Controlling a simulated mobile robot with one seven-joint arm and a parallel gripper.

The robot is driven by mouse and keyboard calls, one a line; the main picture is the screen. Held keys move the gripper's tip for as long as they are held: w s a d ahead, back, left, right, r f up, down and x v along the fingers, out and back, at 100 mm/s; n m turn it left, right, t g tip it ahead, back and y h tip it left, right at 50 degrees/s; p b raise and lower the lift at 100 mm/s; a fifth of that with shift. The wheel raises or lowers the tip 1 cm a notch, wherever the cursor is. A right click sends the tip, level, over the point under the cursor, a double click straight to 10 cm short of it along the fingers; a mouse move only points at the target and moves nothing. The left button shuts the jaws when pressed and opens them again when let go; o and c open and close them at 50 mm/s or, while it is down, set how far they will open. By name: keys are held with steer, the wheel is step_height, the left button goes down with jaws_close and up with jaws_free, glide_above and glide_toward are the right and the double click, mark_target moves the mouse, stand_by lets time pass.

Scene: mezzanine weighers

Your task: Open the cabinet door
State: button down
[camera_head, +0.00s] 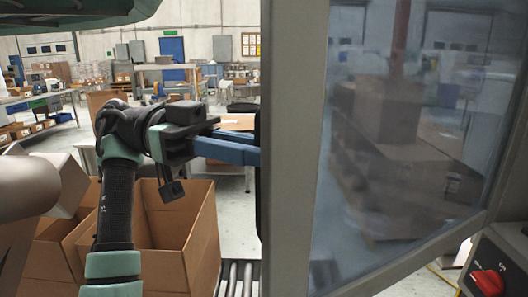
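The cabinet door (292,150) fills the right half of the view, a light grey frame around a large glass pane (410,130). My gripper (250,153) comes in from the left at the door's near vertical edge. Its blue fingers point right, and their tips are hidden behind the door frame. A narrow dark strip (257,190) shows along that edge by the fingers; I cannot tell if it is a handle. Whether the fingers grip anything is hidden. The door stands at a slant to my view, its lower edge rising to the right; its hinge is not clear.
A grey panel with a red rotary switch (487,283) is at the lower right, below the door. Open cardboard boxes (205,240) stand at the lower left under my arm, beside a roller conveyor (238,278). Tables and shelves stand farther back across open floor (225,185).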

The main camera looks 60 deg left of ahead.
steer(key=c, duration=0.8)
jaws_free()
steer(key=b+v, duration=0.2)
steer(key=v, duration=0.5)
steer(key=shift+a, duration=0.2)
steer(key=shift+s, duration=0.1)
